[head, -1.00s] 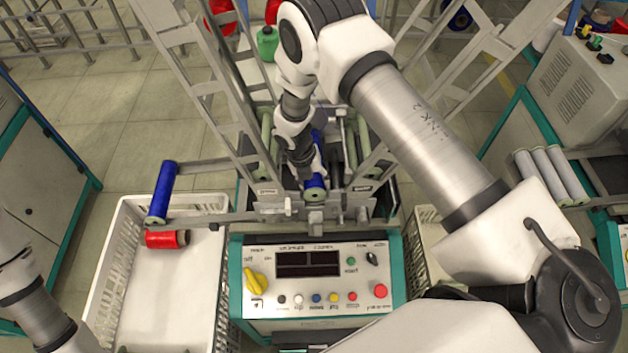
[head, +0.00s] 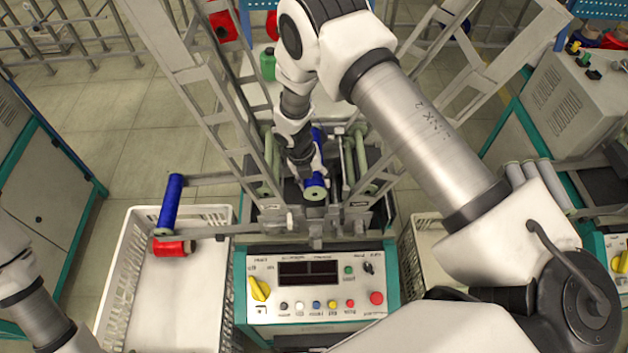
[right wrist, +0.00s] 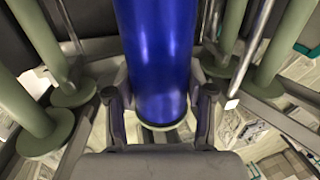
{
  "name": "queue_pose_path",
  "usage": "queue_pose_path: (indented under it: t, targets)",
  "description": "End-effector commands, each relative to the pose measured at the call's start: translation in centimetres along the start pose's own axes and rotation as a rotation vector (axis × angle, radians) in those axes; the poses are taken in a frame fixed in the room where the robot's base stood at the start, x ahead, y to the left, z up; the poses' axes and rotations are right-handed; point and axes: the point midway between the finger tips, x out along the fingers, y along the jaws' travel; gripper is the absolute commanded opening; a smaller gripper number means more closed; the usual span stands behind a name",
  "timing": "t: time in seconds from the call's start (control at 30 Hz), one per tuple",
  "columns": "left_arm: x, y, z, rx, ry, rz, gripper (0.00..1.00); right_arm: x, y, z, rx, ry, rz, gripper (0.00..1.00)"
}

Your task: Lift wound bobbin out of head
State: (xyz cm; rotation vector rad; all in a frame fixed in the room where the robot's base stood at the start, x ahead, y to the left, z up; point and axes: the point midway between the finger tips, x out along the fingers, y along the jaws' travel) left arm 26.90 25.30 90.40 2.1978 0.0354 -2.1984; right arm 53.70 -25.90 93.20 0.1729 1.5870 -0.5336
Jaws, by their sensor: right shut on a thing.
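A blue wound bobbin (head: 317,183) with a pale green end flange is in the winding head (head: 316,215) of the machine, above its front bracket. My right gripper (head: 306,172) comes down from behind and is shut on this bobbin. In the right wrist view the blue bobbin (right wrist: 157,60) stands between the two fingers (right wrist: 160,112), which close on its sides near the flanged end. Whether the bobbin is fully clear of the head is hard to tell. My left gripper is out of view; only part of the left arm shows at lower left.
Another blue bobbin (head: 170,202) sits on an arm at the machine's left, above a white crate (head: 110,275) with a red bobbin (head: 172,248) in it. Pale green rollers (right wrist: 35,105) flank the held bobbin closely. A control panel (head: 345,297) is in front.

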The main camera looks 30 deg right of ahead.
Motion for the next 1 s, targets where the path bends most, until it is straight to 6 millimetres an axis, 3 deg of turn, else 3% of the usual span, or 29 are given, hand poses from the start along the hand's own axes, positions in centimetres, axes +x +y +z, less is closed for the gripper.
queue_pose_path:
  t: [0.07,0.43,1.0]
  targets:
    - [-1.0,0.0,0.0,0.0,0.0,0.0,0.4,-1.1,-0.2,0.0,0.0,-0.001,0.0,0.08]
    - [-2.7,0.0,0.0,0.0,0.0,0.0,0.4,-4.0,-0.9,0.0,0.001,-0.001,0.001,0.08]
    - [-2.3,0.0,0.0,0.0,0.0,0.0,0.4,-8.4,-1.9,0.1,0.0,-0.002,0.0,0.08]
